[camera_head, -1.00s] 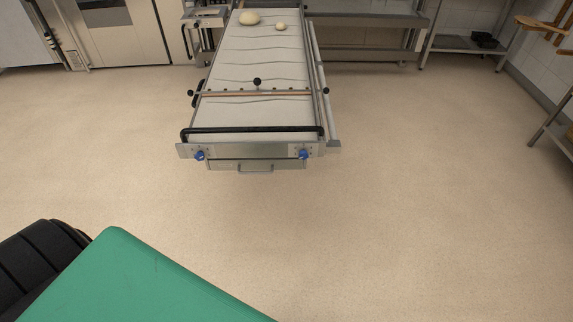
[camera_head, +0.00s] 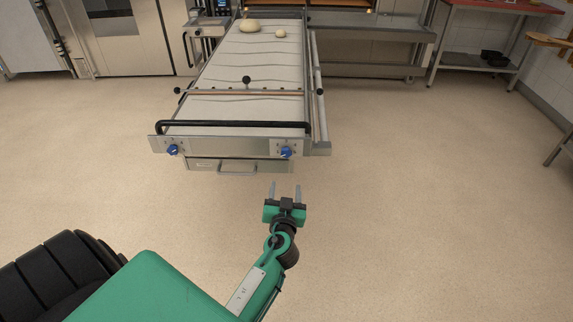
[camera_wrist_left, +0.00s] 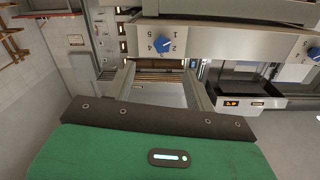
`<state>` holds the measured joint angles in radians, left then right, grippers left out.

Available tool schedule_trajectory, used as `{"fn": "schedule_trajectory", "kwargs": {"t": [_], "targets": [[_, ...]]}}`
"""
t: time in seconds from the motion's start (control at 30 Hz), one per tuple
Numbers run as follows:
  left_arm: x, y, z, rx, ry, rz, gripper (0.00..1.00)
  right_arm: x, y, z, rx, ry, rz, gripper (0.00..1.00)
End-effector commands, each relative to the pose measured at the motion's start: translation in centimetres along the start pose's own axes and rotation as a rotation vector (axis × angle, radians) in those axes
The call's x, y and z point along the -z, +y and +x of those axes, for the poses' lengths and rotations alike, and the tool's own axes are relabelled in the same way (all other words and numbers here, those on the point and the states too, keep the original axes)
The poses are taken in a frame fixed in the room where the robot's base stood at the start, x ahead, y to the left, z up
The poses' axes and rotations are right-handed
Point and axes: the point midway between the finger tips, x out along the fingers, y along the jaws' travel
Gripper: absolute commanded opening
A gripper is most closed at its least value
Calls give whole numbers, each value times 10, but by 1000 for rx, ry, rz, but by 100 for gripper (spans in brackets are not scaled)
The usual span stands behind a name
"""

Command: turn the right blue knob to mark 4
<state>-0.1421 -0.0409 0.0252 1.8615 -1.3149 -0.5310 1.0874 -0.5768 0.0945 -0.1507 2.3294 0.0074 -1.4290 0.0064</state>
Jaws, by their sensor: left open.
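The right blue knob (camera_head: 286,152) is on the right end of the front panel of a long, flat loader. In the left wrist view the panel appears upside down. There the right knob (camera_wrist_left: 162,44) sits among printed marks including 1, 2, 4 and 5. I cannot tell which mark it points to. My left gripper (camera_head: 285,190) is open and empty, its two fingers pointing toward the panel. It is just below the right knob in the head view and apart from it. My right gripper is not in view.
The left blue knob (camera_head: 173,150) is at the panel's other end. A drawer with a handle (camera_head: 238,170) hangs under the panel, and a black bar (camera_head: 235,126) runs above it. Dough pieces (camera_head: 251,25) lie at the far end. The floor around is free.

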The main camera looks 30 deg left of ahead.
Motion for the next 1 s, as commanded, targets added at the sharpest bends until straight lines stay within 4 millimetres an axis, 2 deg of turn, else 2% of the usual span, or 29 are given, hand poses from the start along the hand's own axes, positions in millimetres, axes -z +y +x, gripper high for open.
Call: {"fn": "schedule_trajectory", "kwargs": {"t": [0.13,0.27,0.7,0.83,1.0], "targets": [[9,-4,8,13,20,-8,55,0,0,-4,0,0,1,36],[11,-4,26,13,21,-6,55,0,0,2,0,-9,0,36],[11,-5,113,11,18,-5,55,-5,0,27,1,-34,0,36],[10,-4,128,10,17,-6,55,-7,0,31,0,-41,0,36],[9,-4,137,10,16,-7,55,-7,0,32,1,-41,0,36]]}}
